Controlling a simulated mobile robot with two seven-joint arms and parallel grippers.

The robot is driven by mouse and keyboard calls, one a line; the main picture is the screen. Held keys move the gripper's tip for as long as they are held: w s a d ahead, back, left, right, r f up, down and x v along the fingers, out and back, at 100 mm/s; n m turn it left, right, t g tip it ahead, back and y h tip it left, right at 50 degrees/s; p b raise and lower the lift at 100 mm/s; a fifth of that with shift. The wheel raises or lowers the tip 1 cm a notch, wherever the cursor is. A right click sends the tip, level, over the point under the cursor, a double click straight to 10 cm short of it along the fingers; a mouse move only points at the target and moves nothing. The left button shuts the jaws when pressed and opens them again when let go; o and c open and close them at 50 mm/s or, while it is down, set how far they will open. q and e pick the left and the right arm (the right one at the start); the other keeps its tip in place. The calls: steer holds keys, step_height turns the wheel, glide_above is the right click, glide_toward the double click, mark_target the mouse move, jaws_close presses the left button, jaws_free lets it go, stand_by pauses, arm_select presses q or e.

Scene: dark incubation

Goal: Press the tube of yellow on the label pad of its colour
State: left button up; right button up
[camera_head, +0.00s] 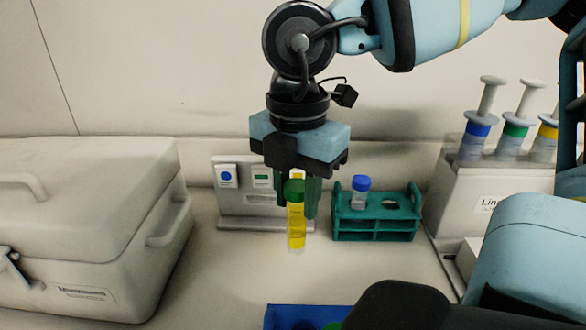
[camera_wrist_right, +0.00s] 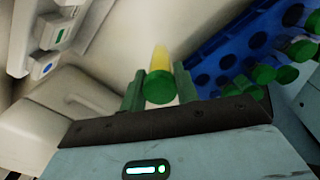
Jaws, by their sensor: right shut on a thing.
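My right gripper (camera_head: 299,190) points down and is shut on the yellow tube (camera_head: 296,225), which has a green cap (camera_head: 294,189). The tube hangs upright above the bench, in front of the label panel (camera_head: 235,223) in the head view. The panel carries a blue pad (camera_head: 226,176) and a green pad (camera_head: 262,178); its right part is hidden behind the gripper and tube. A bit of yellow shows between the fingers above the cap; I cannot tell whether it is a pad. In the right wrist view, the green cap (camera_wrist_right: 159,88) sits between the fingers. My left gripper is not in view.
A teal rack (camera_head: 375,236) with a blue-capped tube (camera_head: 360,192) stands just right of the held tube. A large pale case (camera_head: 85,220) fills the left. A syringe holder (camera_head: 480,195) stands at right. A blue rack (camera_head: 300,315) is at the front edge.

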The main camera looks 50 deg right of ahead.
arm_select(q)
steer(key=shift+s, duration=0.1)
arm_select(e)
steer(key=shift+f, duration=0.1)
arm_select(q)
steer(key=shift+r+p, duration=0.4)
steer(key=shift+p, duration=0.05)
arm_select(e)
steer(key=w+d, duration=0.6)
steer(key=d, duration=0.2)
steer(key=shift+w+d, duration=0.15)
steer(key=shift+w, duration=0.25)
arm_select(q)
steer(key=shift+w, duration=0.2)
